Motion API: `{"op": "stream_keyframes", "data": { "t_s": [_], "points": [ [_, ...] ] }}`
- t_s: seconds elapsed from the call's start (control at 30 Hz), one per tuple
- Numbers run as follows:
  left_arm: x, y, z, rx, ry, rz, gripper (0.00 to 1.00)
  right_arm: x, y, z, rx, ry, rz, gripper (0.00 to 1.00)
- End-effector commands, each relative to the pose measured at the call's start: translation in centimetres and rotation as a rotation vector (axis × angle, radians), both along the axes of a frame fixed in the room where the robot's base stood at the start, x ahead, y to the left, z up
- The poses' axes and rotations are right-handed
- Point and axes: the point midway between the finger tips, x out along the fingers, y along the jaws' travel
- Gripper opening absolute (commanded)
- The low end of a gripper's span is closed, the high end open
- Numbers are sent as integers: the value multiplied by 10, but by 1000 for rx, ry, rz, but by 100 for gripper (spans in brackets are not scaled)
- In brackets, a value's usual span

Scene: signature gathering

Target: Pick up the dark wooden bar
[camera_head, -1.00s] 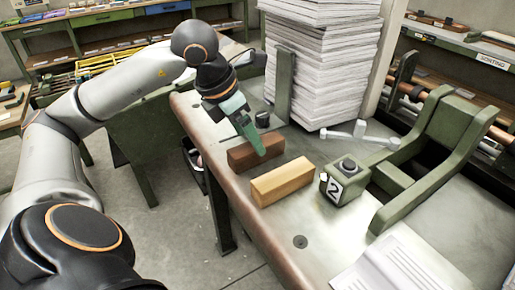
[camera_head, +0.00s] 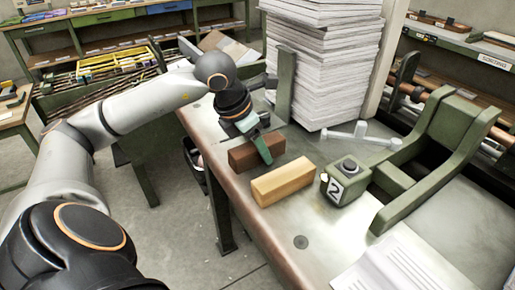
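The dark wooden bar (camera_head: 242,158) lies on the worktable, close to its left edge. My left gripper (camera_head: 264,140) is over the bar, pointing down. One green finger hangs in front of the bar's near side, and another green part shows above and behind it. The fingers look spread apart; whether either touches the bar cannot be told. The far part of the bar is partly hidden by the gripper. My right gripper is not in view.
A light wooden bar (camera_head: 283,181) lies just nearer than the dark one. A tall paper stack (camera_head: 322,65) and a green upright (camera_head: 286,84) stand behind.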

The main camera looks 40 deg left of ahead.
Motion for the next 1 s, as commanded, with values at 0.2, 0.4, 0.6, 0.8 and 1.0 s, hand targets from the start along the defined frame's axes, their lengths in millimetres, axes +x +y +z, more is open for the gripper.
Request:
{"op": "stream_keyframes", "data": {
  "t_s": [0.2, 0.4, 0.6, 0.8, 1.0],
  "points": [
    [0, 0, 0, 0, 0, 0, 36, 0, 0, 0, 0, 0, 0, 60],
    [0, 0, 0, 1, 0, 0, 13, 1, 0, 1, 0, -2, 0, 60],
    [0, 0, 1, 0, -2, 0, 0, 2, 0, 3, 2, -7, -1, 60],
    [0, 0, 1, 0, -2, 0, 0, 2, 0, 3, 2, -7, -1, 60],
    [1, 0, 10, 0, -5, 0, 0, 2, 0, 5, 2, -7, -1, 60]
  ]
}}
